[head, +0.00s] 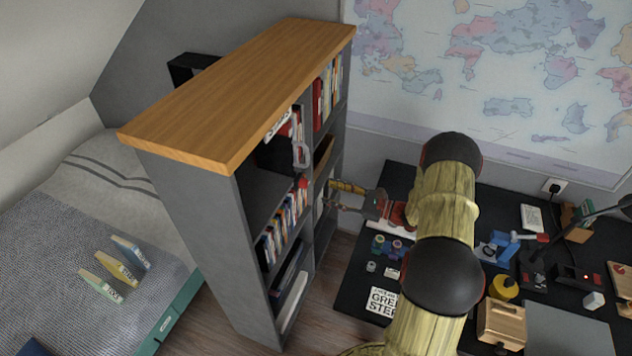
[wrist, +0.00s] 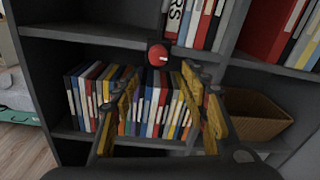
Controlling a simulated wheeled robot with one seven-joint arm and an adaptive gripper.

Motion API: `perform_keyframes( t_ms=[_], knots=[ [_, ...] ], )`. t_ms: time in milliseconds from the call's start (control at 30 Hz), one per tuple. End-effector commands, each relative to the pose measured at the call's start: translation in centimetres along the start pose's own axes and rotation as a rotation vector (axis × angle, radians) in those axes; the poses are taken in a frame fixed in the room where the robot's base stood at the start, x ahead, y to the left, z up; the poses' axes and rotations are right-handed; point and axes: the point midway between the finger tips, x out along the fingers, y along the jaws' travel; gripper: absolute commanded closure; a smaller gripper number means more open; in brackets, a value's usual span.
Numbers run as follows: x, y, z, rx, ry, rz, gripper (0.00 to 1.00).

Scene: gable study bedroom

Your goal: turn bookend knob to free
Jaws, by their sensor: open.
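A round red knob (wrist: 157,54) with a small pale mark sits at the shelf edge above a row of books in the wrist view. In the head view the red knob (head: 302,183) shows on the near face of the bookcase. My gripper (head: 334,195) is open in front of the bookcase, to the right of the knob. In the wrist view my gripper (wrist: 160,78) has its yellow fingers apart, with the knob between and just beyond the tips. The knob appears untouched. The bookend's body is not clearly visible.
The grey bookcase (head: 205,220) has a wooden top (head: 240,85) and several book-filled compartments. A wicker basket (wrist: 255,115) sits in the compartment to the right. A dark desk (head: 350,290) with many objects stands right of the bookcase. A bed (head: 80,230) is at left.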

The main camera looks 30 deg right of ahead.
Motion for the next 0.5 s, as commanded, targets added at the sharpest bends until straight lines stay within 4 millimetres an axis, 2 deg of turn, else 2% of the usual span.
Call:
perform_keyframes(
  t_ms=[167, 500],
  knots=[
    [1.3, 0.1, 0.6, 0.014, -0.021, 0.0, 0.56],
    [6.3, 0.2, 0.6, 0.012, -0.019, 0.003, 0.56]
  ],
)
